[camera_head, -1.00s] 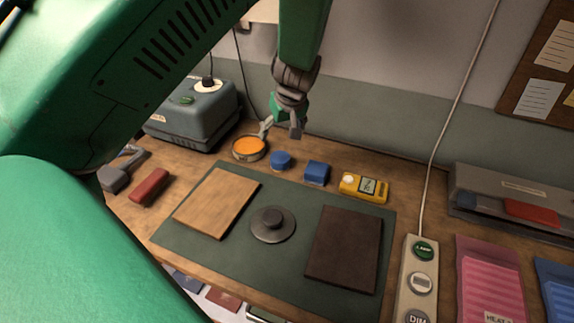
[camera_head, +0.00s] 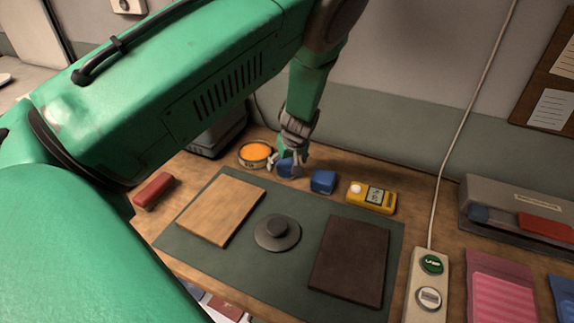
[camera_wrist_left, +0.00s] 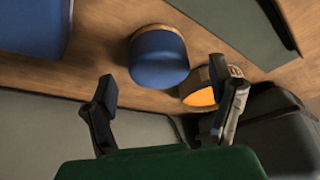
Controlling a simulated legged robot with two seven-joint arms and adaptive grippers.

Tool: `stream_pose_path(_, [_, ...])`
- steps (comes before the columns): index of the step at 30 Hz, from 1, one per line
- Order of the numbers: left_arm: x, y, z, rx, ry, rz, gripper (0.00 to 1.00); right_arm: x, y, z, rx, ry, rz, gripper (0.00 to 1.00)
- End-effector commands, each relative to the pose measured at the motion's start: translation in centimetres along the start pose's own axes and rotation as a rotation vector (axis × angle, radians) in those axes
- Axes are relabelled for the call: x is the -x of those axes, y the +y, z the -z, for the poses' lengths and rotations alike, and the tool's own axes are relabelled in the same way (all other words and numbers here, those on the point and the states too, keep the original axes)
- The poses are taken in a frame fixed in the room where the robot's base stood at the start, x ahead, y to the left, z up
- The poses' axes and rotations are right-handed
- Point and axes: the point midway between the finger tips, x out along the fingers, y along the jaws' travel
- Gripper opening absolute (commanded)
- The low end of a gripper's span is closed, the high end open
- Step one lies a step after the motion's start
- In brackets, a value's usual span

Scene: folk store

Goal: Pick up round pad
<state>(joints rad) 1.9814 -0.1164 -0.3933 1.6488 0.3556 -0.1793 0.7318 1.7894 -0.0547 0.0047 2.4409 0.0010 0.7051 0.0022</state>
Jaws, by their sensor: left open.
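The round pad (camera_head: 287,169) is a short blue cylinder standing on the wooden table behind the green mat. In the left wrist view the round pad (camera_wrist_left: 158,57) shows a blue face and a tan-brown band, ahead of the fingers. My left gripper (camera_head: 288,159) is open at the round pad and partly covers it in the head view. In the left wrist view the fingers of my left gripper (camera_wrist_left: 165,90) are spread wide with nothing between them. I cannot tell whether a finger touches the pad. My right gripper is not in view.
A tin with orange contents (camera_head: 255,154) stands close left of the pad. A blue square block (camera_head: 323,181) and a yellow meter (camera_head: 371,197) stand to its right. The green mat (camera_head: 285,280) holds a wooden board (camera_head: 222,208), a grey disc (camera_head: 278,233) and a dark board (camera_head: 350,262).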

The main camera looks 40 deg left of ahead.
Motion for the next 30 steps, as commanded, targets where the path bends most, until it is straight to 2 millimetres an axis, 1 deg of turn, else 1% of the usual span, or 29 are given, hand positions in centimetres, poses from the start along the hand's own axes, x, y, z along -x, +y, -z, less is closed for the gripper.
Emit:
stream_pose_path(1, [-0.8, 0.0, 0.0, -0.001, 0.000, 0.001, 0.76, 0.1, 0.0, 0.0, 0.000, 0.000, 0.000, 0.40])
stream_pose_path(4, [-1.8, 0.0, 0.0, -0.001, 0.000, 0.000, 0.76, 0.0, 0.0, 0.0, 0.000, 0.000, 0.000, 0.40])
stream_pose_path(7, [-2.2, 0.0, 0.0, 0.000, 0.001, -0.001, 0.76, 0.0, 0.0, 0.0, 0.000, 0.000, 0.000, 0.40])
stream_pose_path(12, [-2.1, 0.0, 0.0, 0.000, 0.001, -0.001, 0.76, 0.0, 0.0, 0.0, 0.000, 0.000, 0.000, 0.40])
stream_pose_path(13, [-2.1, 0.0, 0.0, 0.000, 0.001, -0.001, 0.73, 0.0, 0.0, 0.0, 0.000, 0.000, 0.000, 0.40])
stream_pose_path(14, [-2.1, 0.0, 0.0, 0.000, 0.001, -0.001, 0.62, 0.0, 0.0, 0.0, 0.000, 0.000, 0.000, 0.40])
stream_pose_path(15, [-2.1, 0.0, 0.0, -0.001, 0.001, -0.001, 0.48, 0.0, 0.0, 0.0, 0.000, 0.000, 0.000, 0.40])
stream_pose_path(17, [-2.1, 0.0, 0.0, -0.001, 0.001, -0.001, 0.27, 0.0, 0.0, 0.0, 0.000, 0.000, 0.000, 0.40])
stream_pose_path(18, [-2.1, 0.0, 0.0, -0.001, 0.001, -0.001, 0.22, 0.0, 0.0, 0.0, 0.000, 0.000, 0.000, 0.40])
stream_pose_path(20, [-2.1, 0.1, 0.0, -0.001, 0.001, -0.001, 0.22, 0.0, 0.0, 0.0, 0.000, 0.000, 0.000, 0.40])
stream_pose_path(21, [-2.1, 0.1, 0.0, -0.001, 0.001, -0.001, 0.17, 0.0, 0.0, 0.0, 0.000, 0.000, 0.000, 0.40])
stream_pose_path(26, [-2.1, 0.1, 0.0, -0.001, 0.001, -0.001, 0.17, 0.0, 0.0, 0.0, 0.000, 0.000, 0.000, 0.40])
stream_pose_path(29, [-1.4, 0.1, 0.3, 0.000, 0.002, -0.002, 0.17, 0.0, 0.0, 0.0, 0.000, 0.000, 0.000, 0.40])
stream_pose_path(30, [-0.9, 0.1, 0.6, 0.000, 0.002, -0.003, 0.17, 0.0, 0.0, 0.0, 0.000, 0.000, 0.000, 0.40])
